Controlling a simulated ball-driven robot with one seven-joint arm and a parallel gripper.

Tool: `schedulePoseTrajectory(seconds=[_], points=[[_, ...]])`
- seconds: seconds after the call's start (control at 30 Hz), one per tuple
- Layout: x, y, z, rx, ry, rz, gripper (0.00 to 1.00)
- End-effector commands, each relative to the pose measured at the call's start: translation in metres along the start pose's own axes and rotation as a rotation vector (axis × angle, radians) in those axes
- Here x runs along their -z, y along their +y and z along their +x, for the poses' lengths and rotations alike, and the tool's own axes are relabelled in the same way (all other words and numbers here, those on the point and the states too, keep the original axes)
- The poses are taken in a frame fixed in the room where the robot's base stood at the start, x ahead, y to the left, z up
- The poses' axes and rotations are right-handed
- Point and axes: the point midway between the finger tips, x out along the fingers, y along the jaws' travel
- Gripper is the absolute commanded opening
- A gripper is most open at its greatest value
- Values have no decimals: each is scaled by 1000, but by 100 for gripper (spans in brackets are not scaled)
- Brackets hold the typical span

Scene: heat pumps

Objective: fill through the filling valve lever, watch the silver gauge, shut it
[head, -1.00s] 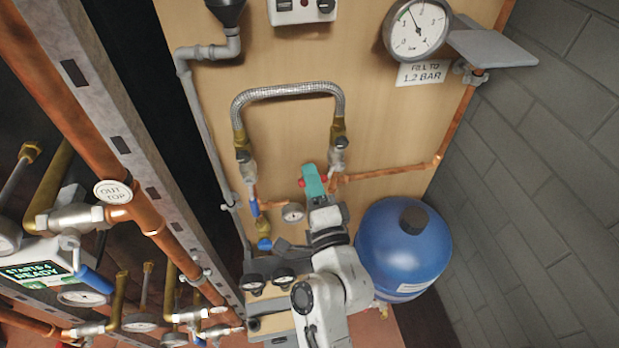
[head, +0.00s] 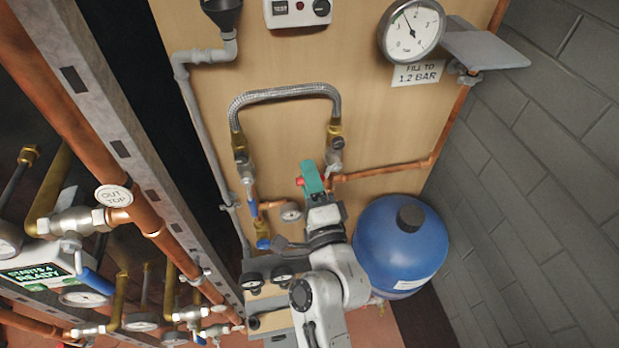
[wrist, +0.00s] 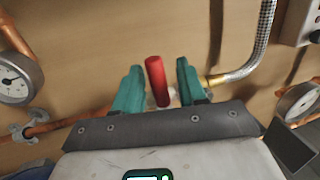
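The red filling valve lever (wrist: 157,80) stands between the two teal fingers of my gripper (wrist: 158,86) in the wrist view. The fingers are apart, with a gap seen on both sides of the lever. In the head view my gripper (head: 312,178) is at the panel below the hose's right end, with a bit of the red lever (head: 299,182) showing at its left. The rest of the valve is hidden behind it. The silver gauge (head: 412,30) is at the upper right; its needle points up and slightly left, near a green mark.
A braided hose (head: 285,93) arches above my gripper. A blue tank (head: 403,245) stands close on the right. Copper pipes and a metal frame (head: 110,130) fill the left side.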

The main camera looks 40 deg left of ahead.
Motion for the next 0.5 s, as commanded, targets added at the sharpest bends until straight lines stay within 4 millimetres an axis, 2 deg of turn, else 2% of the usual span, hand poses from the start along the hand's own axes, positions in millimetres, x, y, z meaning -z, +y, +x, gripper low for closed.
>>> schedulePoseTrajectory(seconds=[0.17, 0.27, 0.5], points=[[0, 2, -4, -2, -1, -1, 41], [0, 2, -13, -2, -1, -1, 41], [0, 4, -58, -3, 0, 0, 41]])
